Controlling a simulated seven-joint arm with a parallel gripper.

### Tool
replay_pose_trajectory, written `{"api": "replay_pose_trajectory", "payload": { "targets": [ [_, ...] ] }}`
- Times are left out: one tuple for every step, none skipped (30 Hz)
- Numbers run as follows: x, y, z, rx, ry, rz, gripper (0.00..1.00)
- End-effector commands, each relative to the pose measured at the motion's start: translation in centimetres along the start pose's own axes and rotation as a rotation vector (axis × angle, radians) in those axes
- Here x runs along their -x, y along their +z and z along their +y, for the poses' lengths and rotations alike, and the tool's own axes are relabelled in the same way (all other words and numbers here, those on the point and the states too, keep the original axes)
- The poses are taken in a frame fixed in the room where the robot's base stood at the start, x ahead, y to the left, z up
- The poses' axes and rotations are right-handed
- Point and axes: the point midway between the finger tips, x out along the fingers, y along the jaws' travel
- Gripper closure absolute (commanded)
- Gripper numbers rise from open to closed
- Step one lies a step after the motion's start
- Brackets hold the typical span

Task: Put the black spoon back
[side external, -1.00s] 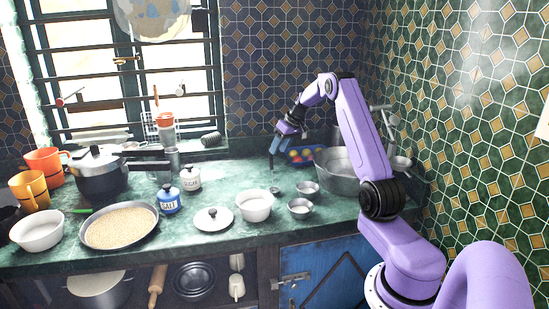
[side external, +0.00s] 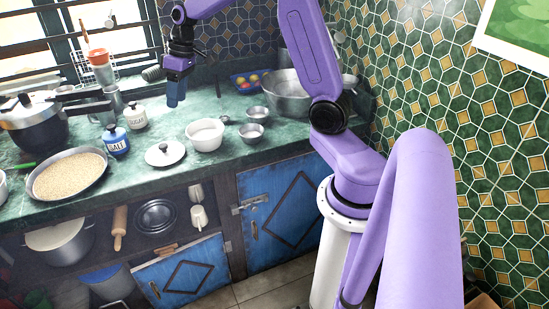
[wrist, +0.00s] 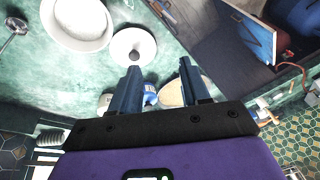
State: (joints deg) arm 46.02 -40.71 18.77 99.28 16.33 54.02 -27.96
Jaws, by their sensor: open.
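My gripper (side external: 175,92) is raised over the counter, behind the white lidded dish and to the right of the jars. In the wrist view its two blue fingers (wrist: 160,70) are apart with nothing between them. A thin dark-handled utensil (side external: 224,119), possibly the black spoon, is on the counter just behind the white bowl, right of my gripper and apart from it. A long-handled utensil with a shiny round end (wrist: 15,26) also shows at the upper left of the wrist view. I cannot tell its colour surely.
A white bowl (side external: 205,134), a lid (side external: 166,153), salt (side external: 117,143) and sugar (side external: 135,117) jars, and a grain-filled pan (side external: 104,180) stand on the counter. Small metal bowls (side external: 252,133) and a large basin (side external: 288,97) are to the right. A lower cabinet stands open.

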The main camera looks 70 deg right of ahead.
Motion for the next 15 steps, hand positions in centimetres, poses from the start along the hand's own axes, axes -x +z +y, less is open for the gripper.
{"api": "replay_pose_trajectory", "payload": {
  "targets": [
    [-0.1,0.9,-3.1,0.055,-0.006,-0.023,0.54],
    [-0.1,1.5,-4.7,0.083,-0.008,-0.036,0.54],
    [-0.2,2.4,-6.6,0.119,-0.009,-0.053,0.54],
    [-0.2,3.1,-8.1,0.148,-0.011,-0.066,0.54],
    [-0.3,3.9,-9.4,0.174,-0.012,-0.079,0.54],
    [-0.3,5.0,-11.1,0.212,-0.011,-0.095,0.54],
    [-0.3,6.0,-12.4,0.241,-0.012,-0.106,0.54],
    [-0.2,6.9,-13.5,0.269,-0.011,-0.117,0.54],
    [-0.2,8.3,-15.0,0.309,-0.010,-0.132,0.54],
    [-0.2,9.3,-15.9,0.336,-0.009,-0.142,0.54],
    [-0.1,10.4,-16.9,0.366,-0.008,-0.152,0.54],
    [-0.1,11.9,-17.9,0.405,-0.004,-0.164,0.54],
    [0.0,13.1,-18.7,0.432,-0.003,-0.173,0.54],
    [0.0,14.2,-19.3,0.462,0.000,-0.182,0.54],
    [0.1,15.8,-20.1,0.501,0.004,-0.193,0.54]
  ]
}}
